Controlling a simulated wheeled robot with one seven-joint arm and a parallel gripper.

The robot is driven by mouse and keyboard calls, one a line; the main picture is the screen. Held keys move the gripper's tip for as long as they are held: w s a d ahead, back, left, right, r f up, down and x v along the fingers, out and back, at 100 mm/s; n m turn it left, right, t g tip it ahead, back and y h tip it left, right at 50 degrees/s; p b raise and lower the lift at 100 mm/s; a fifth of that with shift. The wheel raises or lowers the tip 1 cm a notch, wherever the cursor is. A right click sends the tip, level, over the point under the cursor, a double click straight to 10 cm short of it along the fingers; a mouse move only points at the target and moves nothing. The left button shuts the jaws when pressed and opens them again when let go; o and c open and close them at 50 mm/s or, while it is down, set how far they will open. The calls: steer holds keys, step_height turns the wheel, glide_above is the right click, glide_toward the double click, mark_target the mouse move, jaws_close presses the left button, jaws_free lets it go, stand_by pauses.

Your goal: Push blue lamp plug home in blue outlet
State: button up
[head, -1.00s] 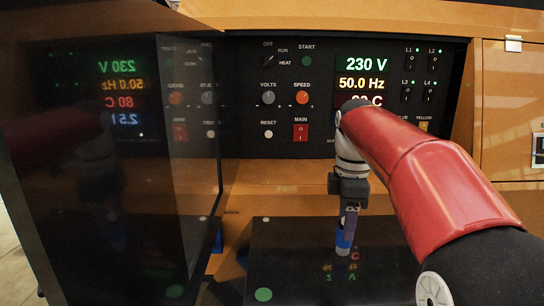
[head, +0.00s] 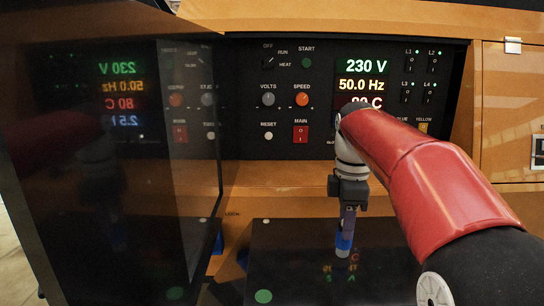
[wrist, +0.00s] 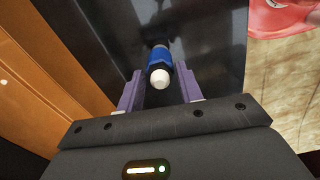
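The blue lamp plug (wrist: 160,58) has a pale rounded end. In the wrist view it lies between the purple fingertips of my gripper (wrist: 160,68), with narrow gaps seeming to show beside it. I cannot tell whether the fingers touch it. In the head view, my gripper (head: 346,228) points down, and the blue of the plug (head: 343,242) shows at its tips, low over or at the black plate (head: 295,240). I cannot make out the blue outlet; the plug's far end and what lies under it are not clear.
A black control panel (head: 235,110) with knobs and readouts stands behind. A dark glossy door (head: 120,190) stands at the left, with a blue piece (head: 218,241) near its lower edge. A green dot (head: 263,296) marks the plate. My arm covers the panel's lower right.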

jaws_close()
steer(key=shift+r+p, duration=2.05)
steer(key=shift+p, duration=0.15)
steer(key=shift+r, duration=0.95)
